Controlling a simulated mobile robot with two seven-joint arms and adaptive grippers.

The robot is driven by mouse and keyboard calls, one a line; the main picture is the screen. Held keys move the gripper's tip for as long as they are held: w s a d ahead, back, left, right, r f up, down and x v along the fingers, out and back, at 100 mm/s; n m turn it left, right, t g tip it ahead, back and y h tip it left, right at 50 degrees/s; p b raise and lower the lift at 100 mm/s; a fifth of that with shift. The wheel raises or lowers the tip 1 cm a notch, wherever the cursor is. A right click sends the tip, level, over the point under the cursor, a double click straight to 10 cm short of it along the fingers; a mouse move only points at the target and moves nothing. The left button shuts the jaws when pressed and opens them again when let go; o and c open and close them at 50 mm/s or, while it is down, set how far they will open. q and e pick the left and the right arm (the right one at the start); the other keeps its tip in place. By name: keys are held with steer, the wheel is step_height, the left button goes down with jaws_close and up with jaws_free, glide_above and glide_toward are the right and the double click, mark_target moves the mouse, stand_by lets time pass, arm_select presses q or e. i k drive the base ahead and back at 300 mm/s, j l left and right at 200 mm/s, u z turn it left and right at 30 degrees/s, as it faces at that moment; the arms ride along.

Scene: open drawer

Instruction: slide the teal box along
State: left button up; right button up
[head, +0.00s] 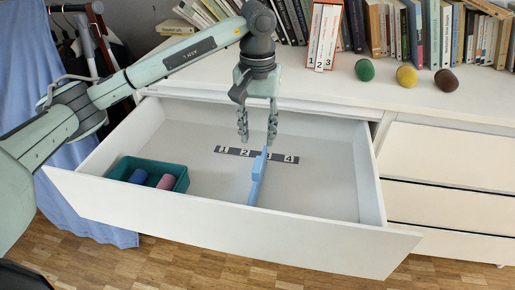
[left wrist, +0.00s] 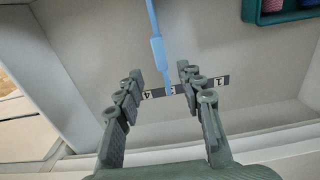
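The teal box (head: 183,181) sits on the drawer floor at the left front of the open white drawer (head: 220,213). It holds a blue cylinder (head: 138,176) and a pink cylinder (head: 166,182). A corner of the box shows at the top right of the left wrist view (left wrist: 285,16). My left gripper (head: 258,138) points down over the back of the drawer, right of the box and apart from it. Its fingers are spread with nothing gripped; it also shows in the left wrist view (left wrist: 158,80). My right gripper is not in view.
A light-blue bar (head: 257,182) runs front to back right of the box, also in the left wrist view (left wrist: 158,48). A strip numbered 1 to 4 (head: 233,152) lies behind it. Drawer floor right of the bar is bare. Green, yellow and brown balls (head: 364,70) stand on top.

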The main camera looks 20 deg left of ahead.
mark_target(123, 170)
steer(key=k, duration=1)
